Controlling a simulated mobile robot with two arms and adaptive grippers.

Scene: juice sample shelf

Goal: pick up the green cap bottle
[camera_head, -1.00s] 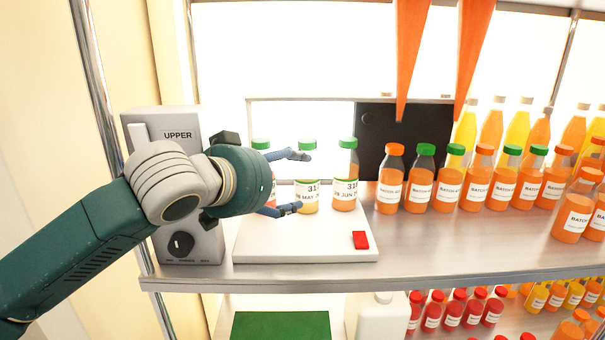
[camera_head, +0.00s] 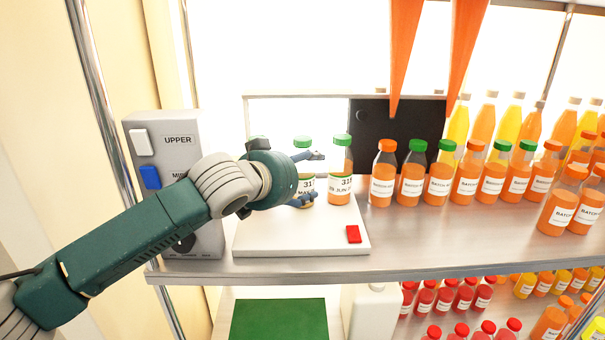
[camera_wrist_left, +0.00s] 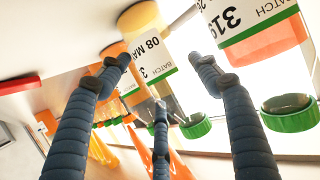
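Green-capped bottles stand upright in a row on the white platform (camera_head: 280,240). The middle bottle (camera_head: 303,170) has pale yellow juice, and the right bottle (camera_head: 341,165) has orange juice. My left gripper (camera_head: 313,177) is open, its blue fingers at the middle bottle, one high and one low. In the left wrist view, the open fingers (camera_wrist_left: 163,62) spread around a bottle labelled 08 MAY (camera_wrist_left: 150,45), with no clear grip. Another bottle (camera_wrist_left: 258,35) is close to the right finger. My right gripper is out of view.
A grey switch box (camera_head: 178,130) stands left of the platform, which has a red button (camera_head: 353,234). A black panel (camera_head: 385,130) stands behind. Several orange-juice bottles (camera_head: 410,184) crowd the shelf (camera_head: 420,255) to the right. Two orange spikes (camera_head: 405,50) hang above.

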